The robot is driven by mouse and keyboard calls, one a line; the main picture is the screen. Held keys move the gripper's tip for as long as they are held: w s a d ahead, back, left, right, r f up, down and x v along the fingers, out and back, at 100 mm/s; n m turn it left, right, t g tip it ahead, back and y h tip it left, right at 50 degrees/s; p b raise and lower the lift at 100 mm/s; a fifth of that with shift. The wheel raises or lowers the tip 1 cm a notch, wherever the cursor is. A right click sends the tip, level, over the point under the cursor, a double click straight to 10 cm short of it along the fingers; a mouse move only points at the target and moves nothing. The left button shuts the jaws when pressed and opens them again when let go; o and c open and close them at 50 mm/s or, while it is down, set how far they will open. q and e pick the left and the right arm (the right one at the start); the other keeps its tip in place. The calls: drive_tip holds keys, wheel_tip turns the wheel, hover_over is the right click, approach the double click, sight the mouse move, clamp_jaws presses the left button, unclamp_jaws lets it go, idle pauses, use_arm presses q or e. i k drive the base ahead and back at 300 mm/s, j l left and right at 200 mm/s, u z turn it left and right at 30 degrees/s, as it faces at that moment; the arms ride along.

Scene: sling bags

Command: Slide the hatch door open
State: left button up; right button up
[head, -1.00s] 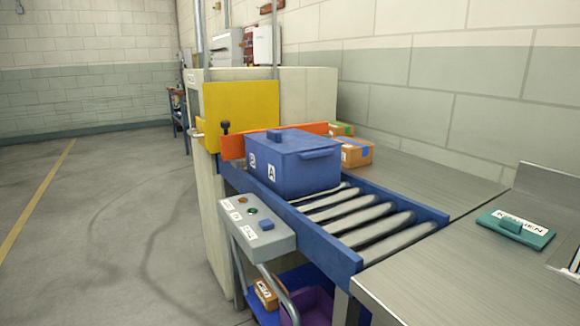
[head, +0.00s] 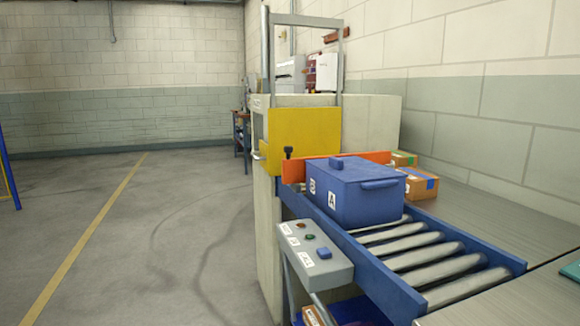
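The yellow hatch door (head: 303,138) stands upright in a metal frame set in a pale wall block. It looks lowered, covering the opening behind the rollers. A light-coloured handle (head: 259,156) sits at its left edge. An orange bar (head: 300,170) with a black knob (head: 288,153) runs across in front of the door's lower part. A blue lidded box (head: 352,196) marked A and B sits on the rollers, close in front of the orange bar. Neither of my grippers is in view.
The roller conveyor (head: 434,262) has blue side rails. A grey control panel (head: 306,255) with buttons stands at its front left. Cardboard boxes (head: 420,187) lie on the metal table (head: 495,215) at right. The floor at left is open, with a yellow line (head: 95,235).

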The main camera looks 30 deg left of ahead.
sight(311, 132)
drive_tip(key=i+j+u, duration=0.1)
drive_tip(key=j, duration=0.35)
drive_tip(key=i+j, duration=0.2)
drive_tip(key=j, duration=0.2)
drive_tip(key=i+j+u, duration=0.15)
drive_tip(key=j, duration=0.25)
drive_tip(key=i+j+u, duration=0.1)
drive_tip(key=j, duration=0.3)
drive_tip(key=i+j, duration=0.25)
drive_tip(key=j, duration=0.15)
drive_tip(key=i+j+u, duration=0.15)
drive_tip(key=j, duration=0.25)
